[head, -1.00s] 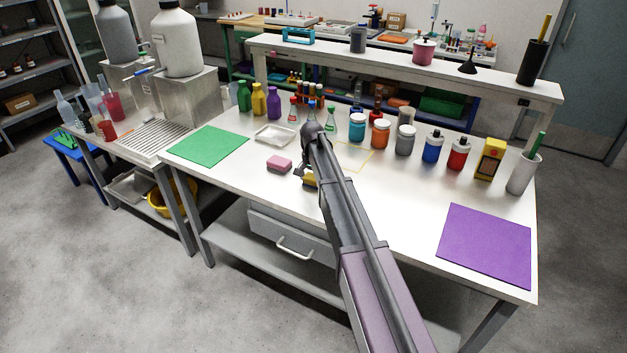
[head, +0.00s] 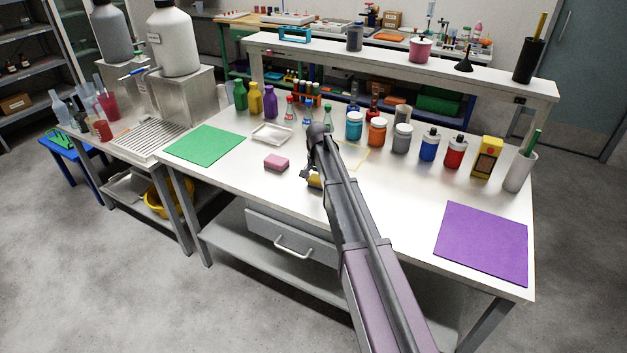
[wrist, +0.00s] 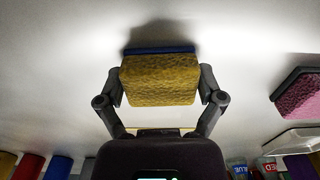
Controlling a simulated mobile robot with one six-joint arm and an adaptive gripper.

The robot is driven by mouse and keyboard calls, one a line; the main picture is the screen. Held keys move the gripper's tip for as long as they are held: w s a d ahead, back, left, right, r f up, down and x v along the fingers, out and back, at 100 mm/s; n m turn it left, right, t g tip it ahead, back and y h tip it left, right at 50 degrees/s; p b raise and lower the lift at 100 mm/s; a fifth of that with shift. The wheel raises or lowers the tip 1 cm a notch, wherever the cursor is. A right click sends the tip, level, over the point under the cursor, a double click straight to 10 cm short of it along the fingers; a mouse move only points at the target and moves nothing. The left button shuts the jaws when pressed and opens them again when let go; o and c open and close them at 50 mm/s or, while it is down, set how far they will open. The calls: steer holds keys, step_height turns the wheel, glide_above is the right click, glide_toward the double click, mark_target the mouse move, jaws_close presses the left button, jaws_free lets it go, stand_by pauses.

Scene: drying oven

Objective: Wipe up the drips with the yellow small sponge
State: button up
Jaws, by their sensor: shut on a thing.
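My gripper (wrist: 160,88) is shut on the yellow small sponge (wrist: 160,78), with one finger on each side of it. The sponge has a blue layer on its far face, towards the white bench top, and casts a shadow there. I cannot tell whether it touches the bench. In the head view the sponge (head: 314,182) shows near the bench's front edge, partly hidden by my gripper (head: 311,172). I cannot make out any drips in either view; my arm hides part of the bench.
A pink sponge (head: 276,161) lies left of my gripper, near a white tray (head: 272,134). Bottles and jars (head: 376,132) line the back. A green mat (head: 204,146) lies left, a purple mat (head: 484,243) right. The bench between my arm and the purple mat is clear.

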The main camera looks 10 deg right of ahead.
steer(key=shift+s+d, duration=0.2)
steer(key=shift+d, duration=0.05)
steer(key=shift+s+d, duration=0.5)
steer(key=shift+d, duration=0.2)
steer(key=shift+s+d, duration=0.45)
steer(key=shift+d, duration=0.25)
steer(key=shift+r, duration=0.15)
steer(key=shift+r+p, duration=2.95)
steer(key=shift+p, duration=0.2)
steer(key=shift+r, duration=0.1)
steer(key=shift+r+p, duration=1.4)
steer(key=shift+p, duration=0.1)
